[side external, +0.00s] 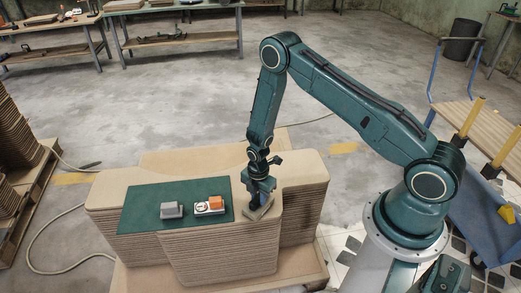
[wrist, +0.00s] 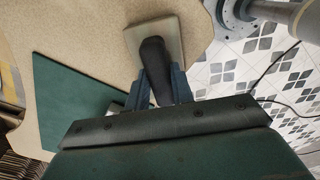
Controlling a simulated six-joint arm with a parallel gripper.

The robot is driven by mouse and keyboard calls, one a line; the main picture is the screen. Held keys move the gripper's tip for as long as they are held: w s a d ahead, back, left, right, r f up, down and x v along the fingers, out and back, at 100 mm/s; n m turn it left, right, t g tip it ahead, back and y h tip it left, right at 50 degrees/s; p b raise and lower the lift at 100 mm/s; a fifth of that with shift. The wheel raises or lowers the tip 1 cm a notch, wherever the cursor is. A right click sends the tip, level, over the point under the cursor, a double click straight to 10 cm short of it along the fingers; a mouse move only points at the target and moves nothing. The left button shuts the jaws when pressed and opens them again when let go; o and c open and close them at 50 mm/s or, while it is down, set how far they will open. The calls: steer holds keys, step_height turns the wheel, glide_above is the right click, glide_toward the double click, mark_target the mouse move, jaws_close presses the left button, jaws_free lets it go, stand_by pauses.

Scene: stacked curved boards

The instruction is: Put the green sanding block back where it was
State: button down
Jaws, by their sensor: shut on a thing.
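My gripper (side external: 257,198) is low over the stacked curved boards (side external: 297,195), just right of the green mat (side external: 150,197). In the wrist view my gripper (wrist: 158,88) is shut on the black handle of a sanding block (wrist: 150,62). The block has a flat, greyish-beige rectangular pad; no green shows on it. In the side view its pad (side external: 260,212) is at the top board near the front edge, apart from the mat. I cannot tell whether it touches the board.
A grey block (side external: 172,210) and an orange and white item (side external: 211,205) lie on the mat. The mat's left and back parts are bare, as is the board behind it. A blue trolley (side external: 470,210) stands at the right.

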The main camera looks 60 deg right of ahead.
mark_target(258, 196)
steer(key=shift+f, duration=0.1)
steer(key=c, duration=1.2)
jaws_free()
step_height(258, 196, up, 12)
stand_by(0.4)
